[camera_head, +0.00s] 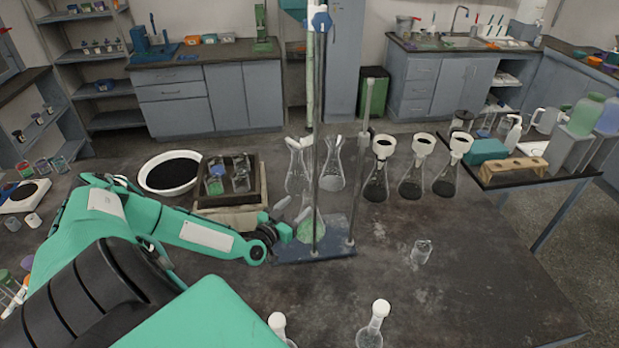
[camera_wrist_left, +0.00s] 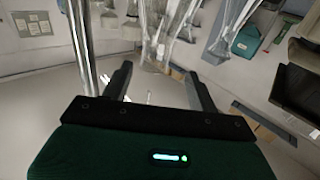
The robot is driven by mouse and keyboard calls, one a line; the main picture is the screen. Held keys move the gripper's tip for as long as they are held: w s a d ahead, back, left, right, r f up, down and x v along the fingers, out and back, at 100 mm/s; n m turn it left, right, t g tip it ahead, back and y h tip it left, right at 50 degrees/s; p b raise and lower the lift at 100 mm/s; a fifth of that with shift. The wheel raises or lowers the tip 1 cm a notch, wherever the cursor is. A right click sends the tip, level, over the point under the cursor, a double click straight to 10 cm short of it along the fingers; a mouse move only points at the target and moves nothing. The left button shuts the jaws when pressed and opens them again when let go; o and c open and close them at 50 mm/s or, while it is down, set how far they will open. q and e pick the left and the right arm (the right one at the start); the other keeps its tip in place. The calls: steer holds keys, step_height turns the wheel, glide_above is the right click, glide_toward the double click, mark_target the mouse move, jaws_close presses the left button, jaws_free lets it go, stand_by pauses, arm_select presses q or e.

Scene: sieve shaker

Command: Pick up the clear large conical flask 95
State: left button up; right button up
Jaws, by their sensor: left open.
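Two clear conical flasks, a left one (camera_head: 298,172) and a right one (camera_head: 333,172), stand behind the stand's rod in the head view. Another clear conical flask (camera_head: 311,222) stands on the stand's blue base, with a greenish look low down. I cannot tell which is number 95. My left gripper (camera_head: 286,222) is just left of the flask on the base. It is partly hidden by its own wrist, and contact cannot be told. In the left wrist view its two fingers (camera_wrist_left: 160,88) are apart, with clear glass (camera_wrist_left: 158,35) beyond them. My right gripper is not in view.
The burette stand (camera_head: 316,254) rises close to my left gripper. A dark-filled tray (camera_head: 262,190) and a white bowl (camera_head: 170,188) lie to the left. Several dark-filled flasks (camera_head: 411,182) stand right. A small beaker (camera_head: 421,252) is on the right, with bare tabletop around it.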

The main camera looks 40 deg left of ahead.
mark_target(306, 202)
arm_select(q)
steer(key=shift+w+p, duration=0.4)
steer(key=shift+w, duration=0.7)
steer(key=w, duration=0.2)
steer(key=w+p, duration=0.1)
steer(key=shift+w+f, duration=0.1)
steer(key=shift+f, duration=0.15)
steer(key=shift+w, duration=0.45)
steer(key=shift+f, duration=0.1)
steer(key=shift+c, duration=0.4)
jaws_close()
